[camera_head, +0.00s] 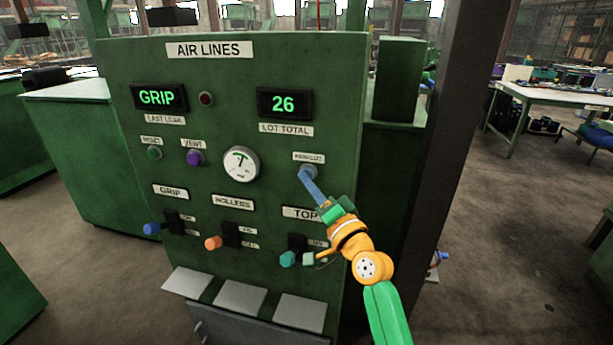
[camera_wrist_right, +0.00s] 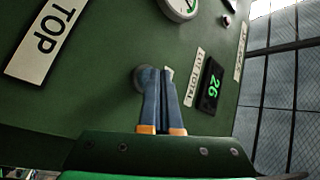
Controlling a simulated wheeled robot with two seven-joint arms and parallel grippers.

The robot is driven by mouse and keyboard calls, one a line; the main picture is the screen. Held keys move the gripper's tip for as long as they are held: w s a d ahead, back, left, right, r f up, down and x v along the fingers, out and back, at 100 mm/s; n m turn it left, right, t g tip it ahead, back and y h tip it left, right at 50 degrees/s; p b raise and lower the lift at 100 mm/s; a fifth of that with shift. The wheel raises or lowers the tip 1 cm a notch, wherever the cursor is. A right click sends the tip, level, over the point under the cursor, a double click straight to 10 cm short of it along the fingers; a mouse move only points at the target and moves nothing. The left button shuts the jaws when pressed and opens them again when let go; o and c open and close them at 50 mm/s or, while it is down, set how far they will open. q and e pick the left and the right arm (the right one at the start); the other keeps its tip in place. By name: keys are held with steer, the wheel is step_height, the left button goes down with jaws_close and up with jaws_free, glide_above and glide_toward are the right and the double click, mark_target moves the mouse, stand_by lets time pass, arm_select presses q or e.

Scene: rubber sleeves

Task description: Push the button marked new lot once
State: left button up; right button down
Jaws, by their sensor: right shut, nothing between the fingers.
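The new lot button (camera_head: 308,171) is a round grey knob on the right of the green panel, under a small white label (camera_head: 308,157) too small to read surely. My right gripper (camera_head: 304,175) is shut and empty, its blue fingertips at the button and covering part of it. In the right wrist view the shut blue fingers (camera_wrist_right: 156,72) reach the panel beside the round grey button rim (camera_wrist_right: 139,78). I cannot tell whether the tips press it. The lot total display (camera_head: 284,104) reads 26. My left gripper is not in view.
The panel (camera_head: 330,80) also carries a gauge (camera_head: 241,163), a green button (camera_head: 154,153), a purple vent button (camera_head: 195,158), and blue, orange and teal levers (camera_head: 288,259) below. A dark post (camera_head: 455,130) stands close to the right of my arm.

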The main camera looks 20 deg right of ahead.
steer(key=shift+w+d, duration=0.1)
stand_by(0.6)
steer(key=shift+s+a+p, duration=0.4)
steer(key=shift+s+p, duration=0.1)
steer(key=shift+s, duration=0.15)
steer(key=s+a+p, duration=0.1)
steer(key=s, duration=0.1)
steer(key=s+a+p, duration=0.1)
steer(key=s+p, duration=0.1)
steer(key=shift+a, duration=0.4)
stand_by(0.3)
